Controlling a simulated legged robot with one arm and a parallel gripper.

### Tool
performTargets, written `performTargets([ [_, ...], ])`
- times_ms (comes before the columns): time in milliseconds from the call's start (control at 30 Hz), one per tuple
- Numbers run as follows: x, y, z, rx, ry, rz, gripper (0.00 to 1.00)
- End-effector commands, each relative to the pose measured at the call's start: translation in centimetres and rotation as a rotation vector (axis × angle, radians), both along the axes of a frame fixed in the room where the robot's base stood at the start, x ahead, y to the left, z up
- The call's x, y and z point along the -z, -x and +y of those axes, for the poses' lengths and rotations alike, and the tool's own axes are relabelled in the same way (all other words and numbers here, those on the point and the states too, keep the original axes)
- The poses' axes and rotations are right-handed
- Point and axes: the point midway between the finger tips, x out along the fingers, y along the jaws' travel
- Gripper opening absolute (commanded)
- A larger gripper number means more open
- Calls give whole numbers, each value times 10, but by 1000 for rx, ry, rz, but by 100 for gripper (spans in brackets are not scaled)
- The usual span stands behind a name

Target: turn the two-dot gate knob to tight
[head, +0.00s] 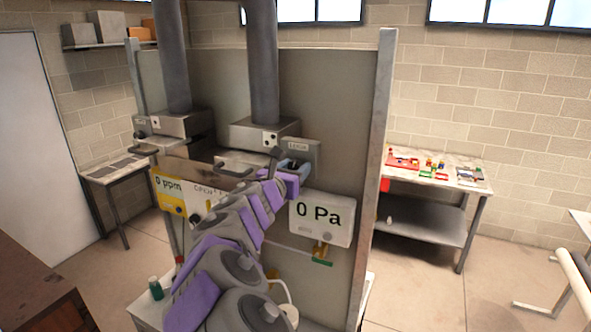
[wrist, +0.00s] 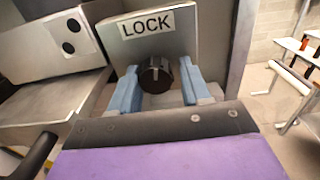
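The two-dot gate housing (head: 265,135) is a grey metal box at the foot of the right pipe; its two black dots show in the wrist view (wrist: 70,35). Beside it stands a grey plate (head: 311,152) with a white LOCK label (wrist: 148,22). The black round knob (wrist: 155,75) sits on this plate below the label, its pale mark pointing roughly up. My gripper (wrist: 158,88) has its blue fingers apart, one on each side of the knob. A narrow gap shows on the right; contact on the left is unclear. In the head view my gripper (head: 294,170) hides the knob.
A black-ended handle (head: 275,152) rises left of my gripper. Another gate housing (head: 172,125) stands at the left pipe. Below hang a 0 Pa gauge (head: 320,218) and a yellow-and-white 0 ppm meter (head: 170,192). A panel post (head: 375,150) stands to the right.

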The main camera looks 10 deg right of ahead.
Motion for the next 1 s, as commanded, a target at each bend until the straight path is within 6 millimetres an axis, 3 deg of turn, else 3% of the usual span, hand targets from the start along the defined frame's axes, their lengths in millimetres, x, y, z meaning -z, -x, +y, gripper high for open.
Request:
performTargets([
  [333,-1,1,-1,1,0,-1,6],
  [1000,-2,0,-1,2,-11,-13,6],
])
